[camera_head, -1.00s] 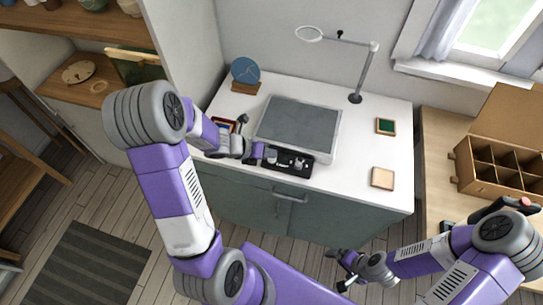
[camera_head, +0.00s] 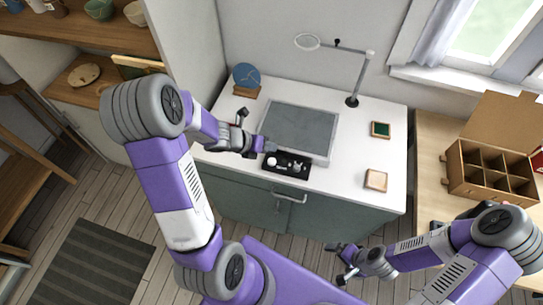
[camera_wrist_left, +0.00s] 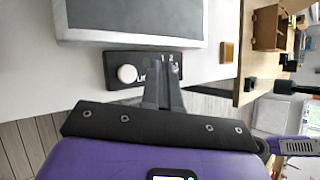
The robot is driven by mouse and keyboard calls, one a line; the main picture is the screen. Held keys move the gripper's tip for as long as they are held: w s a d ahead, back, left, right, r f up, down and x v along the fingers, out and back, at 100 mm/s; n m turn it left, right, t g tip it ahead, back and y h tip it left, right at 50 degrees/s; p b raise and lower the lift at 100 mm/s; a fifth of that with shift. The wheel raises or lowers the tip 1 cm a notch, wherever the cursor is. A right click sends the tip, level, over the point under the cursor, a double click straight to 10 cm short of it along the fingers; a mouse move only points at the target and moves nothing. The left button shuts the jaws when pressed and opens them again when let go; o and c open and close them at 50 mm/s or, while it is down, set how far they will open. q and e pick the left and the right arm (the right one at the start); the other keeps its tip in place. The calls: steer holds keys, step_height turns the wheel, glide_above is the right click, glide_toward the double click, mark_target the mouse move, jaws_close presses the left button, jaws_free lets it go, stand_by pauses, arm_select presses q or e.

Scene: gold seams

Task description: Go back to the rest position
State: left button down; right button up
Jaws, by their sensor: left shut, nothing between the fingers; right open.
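My left gripper (camera_head: 268,145) is shut and empty, just above the white counter between the grey-topped board and the black control panel (camera_head: 286,164). In the left wrist view, its fingers (camera_wrist_left: 162,92) are together in front of the panel (camera_wrist_left: 120,84), which has a round white knob, and hide part of it. My right gripper (camera_head: 341,263) is open and empty, in front of the counter, low at the right.
On the counter (camera_head: 345,190) are a grey-topped board (camera_head: 298,128), a lamp with a ring head (camera_head: 354,98), a blue disc on a stand (camera_head: 246,79), a green square (camera_head: 380,130) and a pale wooden square (camera_head: 376,180). A divided box (camera_head: 488,172) stands at right.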

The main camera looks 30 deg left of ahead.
stand_by(0.5)
arm_select(q)
steer(key=s+d+f+m+g+y, duration=0.1)
steer(key=s+d+f+m+g, duration=0.35)
steer(key=s+f+m, duration=0.55)
steer(key=s+d+f+m+g+y, duration=0.1)
steer(key=s+d+f+m+g, duration=0.5)
steer(key=m, duration=0.9)
steer(key=d+f+m+t+h, duration=0.1)
steer(key=d+f+m+t, duration=0.2)
steer(key=d+m, duration=0.3)
steer(key=w+m, duration=0.1)
steer(key=m, duration=0.3)
steer(key=shift+d+f, duration=0.15)
steer(key=shift+f, duration=0.15)
steer(key=shift+t, duration=0.25)
